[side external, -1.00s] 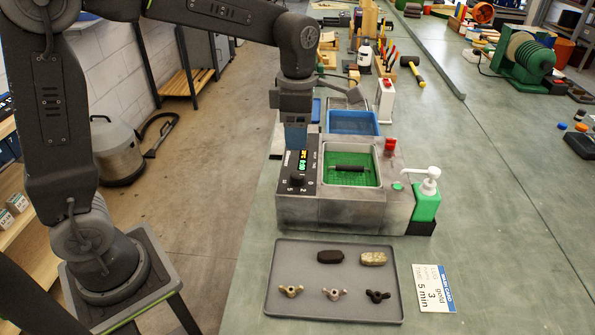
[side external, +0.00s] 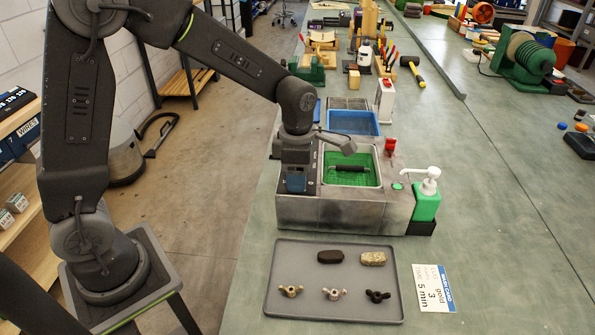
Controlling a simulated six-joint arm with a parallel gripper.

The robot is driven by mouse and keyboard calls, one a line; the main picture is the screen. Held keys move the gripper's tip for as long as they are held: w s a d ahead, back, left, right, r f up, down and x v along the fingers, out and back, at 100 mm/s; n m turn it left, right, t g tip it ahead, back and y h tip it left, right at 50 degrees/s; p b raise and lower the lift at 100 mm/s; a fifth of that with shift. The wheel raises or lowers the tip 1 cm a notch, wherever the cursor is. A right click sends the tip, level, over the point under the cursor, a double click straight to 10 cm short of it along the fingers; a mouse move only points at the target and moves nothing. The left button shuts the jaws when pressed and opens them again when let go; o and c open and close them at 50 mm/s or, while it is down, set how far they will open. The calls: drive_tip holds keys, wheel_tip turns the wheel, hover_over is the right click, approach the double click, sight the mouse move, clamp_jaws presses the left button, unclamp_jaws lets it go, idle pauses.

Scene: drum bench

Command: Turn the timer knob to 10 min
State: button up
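The grey machine (side external: 350,210) stands on the bench, with a control panel on its left part. My gripper (side external: 296,190) is down over this panel, pointing downward, with a blue part near its end. The timer knob and the display are hidden behind my gripper and wrist. I cannot see the fingertips, so I cannot tell whether they are open, shut or touching the knob. The setting of the knob cannot be read.
The green basin (side external: 338,181) with a dark bar is right of my gripper. A green pump bottle (side external: 426,205) stands at the machine's right. In front lie a grey tray (side external: 300,308) of small parts and a card (side external: 433,289) reading "5 min". A blue bin (side external: 351,123) is behind.

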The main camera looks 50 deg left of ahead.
drive_tip(key=c, duration=0.9)
drive_tip(key=shift+o, duration=0.2)
